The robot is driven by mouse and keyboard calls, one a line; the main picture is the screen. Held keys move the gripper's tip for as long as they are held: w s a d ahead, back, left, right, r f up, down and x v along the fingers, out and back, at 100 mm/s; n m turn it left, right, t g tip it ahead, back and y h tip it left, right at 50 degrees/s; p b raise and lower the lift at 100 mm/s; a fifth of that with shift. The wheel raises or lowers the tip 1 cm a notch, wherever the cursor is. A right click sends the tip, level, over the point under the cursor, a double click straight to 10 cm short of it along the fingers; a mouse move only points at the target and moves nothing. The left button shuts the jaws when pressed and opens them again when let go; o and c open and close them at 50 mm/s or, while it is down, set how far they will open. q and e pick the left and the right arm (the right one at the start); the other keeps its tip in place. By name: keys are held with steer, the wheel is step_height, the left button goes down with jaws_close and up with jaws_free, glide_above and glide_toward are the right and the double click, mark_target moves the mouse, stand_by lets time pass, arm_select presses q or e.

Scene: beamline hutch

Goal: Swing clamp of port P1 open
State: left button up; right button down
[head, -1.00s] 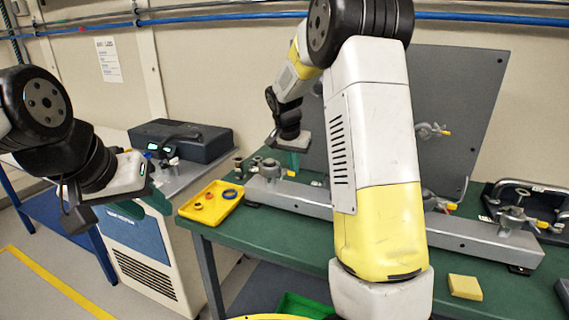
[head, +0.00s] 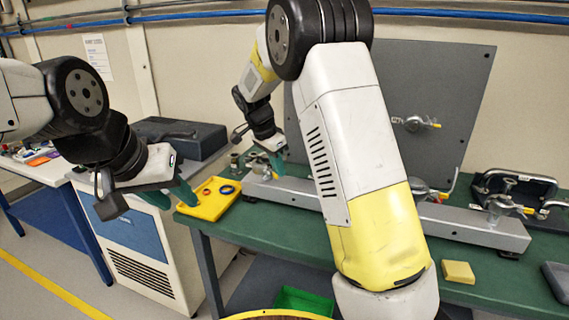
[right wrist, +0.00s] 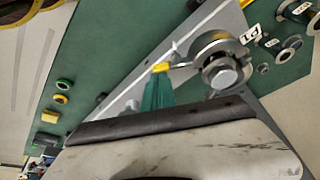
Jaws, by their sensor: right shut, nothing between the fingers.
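The clamp at the left end of the grey rail (head: 400,215) is a metal ring clamp with a yellow-tipped handle, partly covered by my right gripper in the head view. In the right wrist view the round clamp (right wrist: 222,64) and its yellow handle tip (right wrist: 161,67) are clear. My right gripper (head: 277,162) is shut and empty; its green fingers (right wrist: 158,92) are right by the handle tip. I cannot tell whether they touch.
A yellow tray (head: 212,208) with small rings lies on the green bench (head: 330,240), left of the rail. Other clamps sit on the upright grey panel (head: 465,110) and farther right along the rail. A yellow block (head: 458,272) lies in front; my right arm crosses the bench.

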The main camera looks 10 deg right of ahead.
steer(key=s+a+m+g, duration=0.1)
steer(key=s+a+m, duration=0.1)
steer(key=a+m, duration=0.3)
steer(key=shift+a+g+h, duration=0.3)
steer(key=shift+a+g, duration=0.1)
steer(key=shift+a, duration=0.65)
